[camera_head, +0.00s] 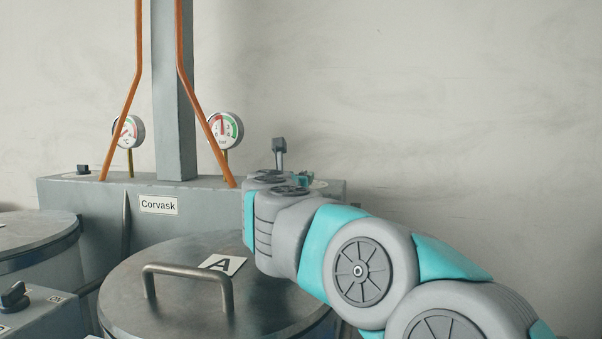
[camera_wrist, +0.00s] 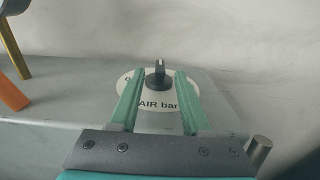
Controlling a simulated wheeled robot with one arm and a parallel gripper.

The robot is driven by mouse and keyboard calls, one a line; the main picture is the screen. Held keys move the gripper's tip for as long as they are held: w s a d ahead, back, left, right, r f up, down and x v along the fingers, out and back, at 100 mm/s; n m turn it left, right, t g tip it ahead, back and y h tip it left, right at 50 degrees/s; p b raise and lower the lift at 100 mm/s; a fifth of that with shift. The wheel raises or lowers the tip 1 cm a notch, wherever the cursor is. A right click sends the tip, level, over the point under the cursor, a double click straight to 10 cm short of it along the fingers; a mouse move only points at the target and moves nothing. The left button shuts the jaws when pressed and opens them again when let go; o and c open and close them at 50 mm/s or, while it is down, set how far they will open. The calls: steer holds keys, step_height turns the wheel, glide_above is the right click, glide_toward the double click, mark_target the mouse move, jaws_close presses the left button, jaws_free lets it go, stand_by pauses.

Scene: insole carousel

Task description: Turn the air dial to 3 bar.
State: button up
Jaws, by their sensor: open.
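The air dial is a dark knob (camera_wrist: 156,79) on a round white plate (camera_wrist: 160,104) lettered "AIR bar" in the wrist view. A "0" shows at the plate's left; the other numbers are hidden or too small to read. My gripper (camera_wrist: 160,74) is open, with one green finger on each side of the knob. I cannot tell whether either finger touches it. In the head view my gripper (camera_head: 303,178) is mostly hidden behind my arm at the right end of the grey housing (camera_head: 90,210), and the knob cannot be made out.
A handled lid (camera_head: 180,315) marked A is in front. The wall is close behind.

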steer(key=shift+w+d, duration=0.25)
steer(key=shift+w, duration=0.8)
steer(key=shift+c, duration=0.3)
jaws_close()
